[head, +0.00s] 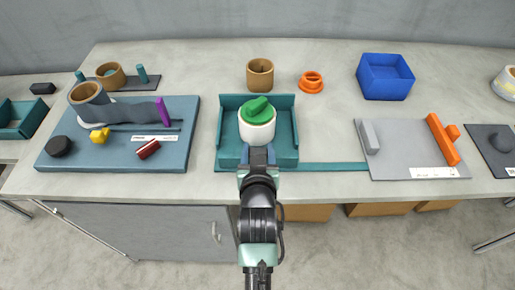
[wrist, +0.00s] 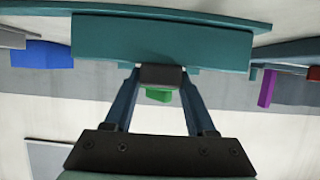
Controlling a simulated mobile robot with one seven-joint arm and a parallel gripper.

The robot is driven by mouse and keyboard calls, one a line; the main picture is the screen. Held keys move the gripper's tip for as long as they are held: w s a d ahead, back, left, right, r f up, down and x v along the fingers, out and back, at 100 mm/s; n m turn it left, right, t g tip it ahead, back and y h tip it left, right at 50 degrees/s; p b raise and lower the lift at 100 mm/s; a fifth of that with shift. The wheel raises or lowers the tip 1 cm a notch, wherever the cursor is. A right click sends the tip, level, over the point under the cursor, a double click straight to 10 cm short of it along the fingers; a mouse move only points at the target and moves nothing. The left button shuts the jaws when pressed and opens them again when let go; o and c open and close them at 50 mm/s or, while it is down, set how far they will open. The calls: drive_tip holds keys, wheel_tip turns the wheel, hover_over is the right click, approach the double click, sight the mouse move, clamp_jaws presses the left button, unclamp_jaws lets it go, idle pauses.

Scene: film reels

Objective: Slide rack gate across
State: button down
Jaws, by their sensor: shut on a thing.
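The teal rack (head: 284,112) stands at the front middle of the table. A white canister (head: 257,131) with a green lid (head: 258,110) stands inside it. A teal strip (head: 320,167) runs right from the rack's front along the table edge. My gripper (head: 258,156) is at the rack's front, low and near its middle. In the wrist view, my gripper (wrist: 160,80) is shut on a dark handle (wrist: 161,74) against a teal panel (wrist: 165,40), which looks like the gate. My arm hides much of the rack's front in the head view.
A blue-grey board (head: 115,160) with a grey pipe, purple piece and small parts lies left. A grey board (head: 405,160) with an orange bar (head: 442,138) lies right. A brown cup (head: 260,75), orange ring (head: 311,83) and blue bin (head: 385,78) stand behind.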

drive_tip(key=shift+c, duration=1.1)
unclamp_jaws()
drive_tip(key=shift+a, duration=0.25)
drive_tip(key=v, duration=1.3)
